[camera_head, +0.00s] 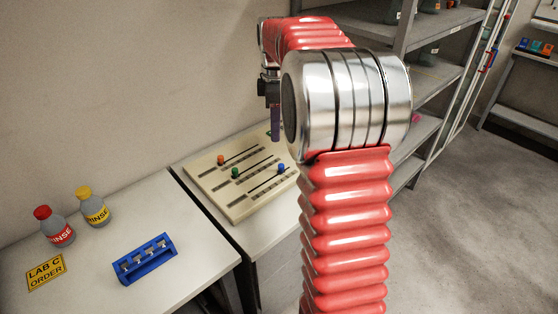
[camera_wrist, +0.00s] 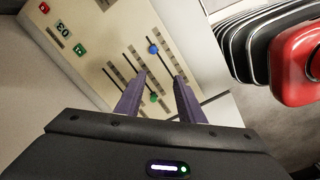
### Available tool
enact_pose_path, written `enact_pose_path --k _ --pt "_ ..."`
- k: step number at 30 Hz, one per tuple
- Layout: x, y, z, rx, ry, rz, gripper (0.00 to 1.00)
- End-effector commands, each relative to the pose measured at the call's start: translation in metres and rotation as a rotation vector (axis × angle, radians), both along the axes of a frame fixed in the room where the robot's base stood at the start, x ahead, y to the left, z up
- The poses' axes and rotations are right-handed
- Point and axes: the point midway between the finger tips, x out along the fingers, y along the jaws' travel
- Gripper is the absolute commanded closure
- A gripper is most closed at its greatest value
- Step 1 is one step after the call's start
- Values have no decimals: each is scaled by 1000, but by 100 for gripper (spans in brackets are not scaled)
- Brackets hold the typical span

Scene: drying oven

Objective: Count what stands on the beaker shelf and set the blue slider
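A cream panel (camera_head: 222,190) on the white bench carries several slots with slider knobs. The blue slider knob (camera_head: 281,168) sits toward the right end of the slot nearest the front edge. A green knob (camera_head: 235,173) and an orange knob (camera_head: 220,159) sit on other slots. My gripper (camera_head: 275,137) hangs above the panel's back right, fingers down. In the wrist view my gripper (camera_wrist: 160,76) has its two purple fingers apart and empty, with the blue knob (camera_wrist: 153,49) beyond the tips. A grey shelf unit (camera_head: 441,75) holds dark glassware, partly hidden by my arm.
Two rinse bottles, red-capped (camera_head: 55,228) and yellow-capped (camera_head: 94,207), a blue rack (camera_head: 145,259) and a "LAB C ORDER" sign (camera_head: 46,272) are on the left bench. Grey floor (camera_head: 470,220) is clear at right.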

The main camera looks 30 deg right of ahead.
Motion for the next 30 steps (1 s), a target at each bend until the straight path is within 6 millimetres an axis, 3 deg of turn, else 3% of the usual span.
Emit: enact_pose_path --k 3,8,22,30 --pt "8 -20 -13 9 25 53 65" --pt "13 -32 -20 15 39 93 65" --pt "13 -33 -24 16 40 97 65" --pt "12 -32 -53 17 43 96 65"
